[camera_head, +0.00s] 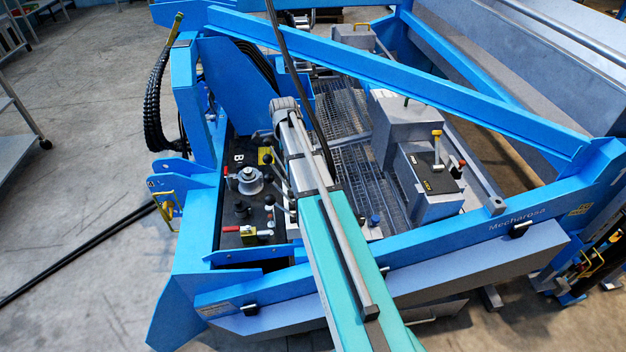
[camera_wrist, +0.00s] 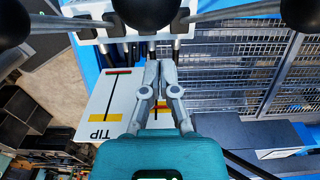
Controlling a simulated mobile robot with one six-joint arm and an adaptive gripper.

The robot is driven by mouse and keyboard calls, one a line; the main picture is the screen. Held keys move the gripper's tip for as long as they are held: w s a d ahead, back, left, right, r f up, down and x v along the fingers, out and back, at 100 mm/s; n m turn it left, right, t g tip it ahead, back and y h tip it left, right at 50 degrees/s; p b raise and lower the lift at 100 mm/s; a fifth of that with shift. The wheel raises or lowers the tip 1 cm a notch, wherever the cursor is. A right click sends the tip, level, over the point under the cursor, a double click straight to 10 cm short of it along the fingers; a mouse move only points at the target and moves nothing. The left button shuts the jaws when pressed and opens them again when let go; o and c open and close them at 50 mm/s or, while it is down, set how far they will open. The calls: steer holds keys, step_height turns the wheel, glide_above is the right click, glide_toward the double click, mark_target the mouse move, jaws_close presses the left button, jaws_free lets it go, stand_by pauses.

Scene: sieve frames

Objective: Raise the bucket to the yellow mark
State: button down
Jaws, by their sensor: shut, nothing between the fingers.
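In the wrist view my gripper (camera_wrist: 159,68) is shut and empty, its two grey fingers side by side over a white plate (camera_wrist: 102,112). The plate reads TIP and has a yellow mark (camera_wrist: 105,117) at one end and a dark red mark (camera_wrist: 118,72) at the other. A second yellow mark (camera_wrist: 161,104) shows partly behind the fingers. A large black lever knob (camera_wrist: 145,10) is just beyond the fingertips, and they appear apart from it. In the head view my arm reaches over the control panel and hides part of it. I cannot tell which part is the bucket.
Two more black knobs on grey rods stand at the left (camera_wrist: 14,22) and right (camera_wrist: 302,16) of the wrist view. The head view shows a blue machine frame (camera_head: 400,80), a panel with several small levers and knobs (camera_head: 235,215), metal grating (camera_head: 345,120) and grey boxes (camera_head: 408,125).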

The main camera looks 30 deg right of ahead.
steer(key=shift+r, duration=0.1)
step_height(320, 180, up, 7)
steer(key=p, duration=0.7)
stand_by(0.5)
steer(key=s+a+r+n+p, duration=0.1)
steer(key=s+a+n+p, duration=0.1)
steer(key=s+a+n, duration=1.6)
steer(key=shift+s+a+r+n, duration=0.35)
steer(key=shift+s+n, duration=0.75)
steer(key=shift+n, duration=1.2)
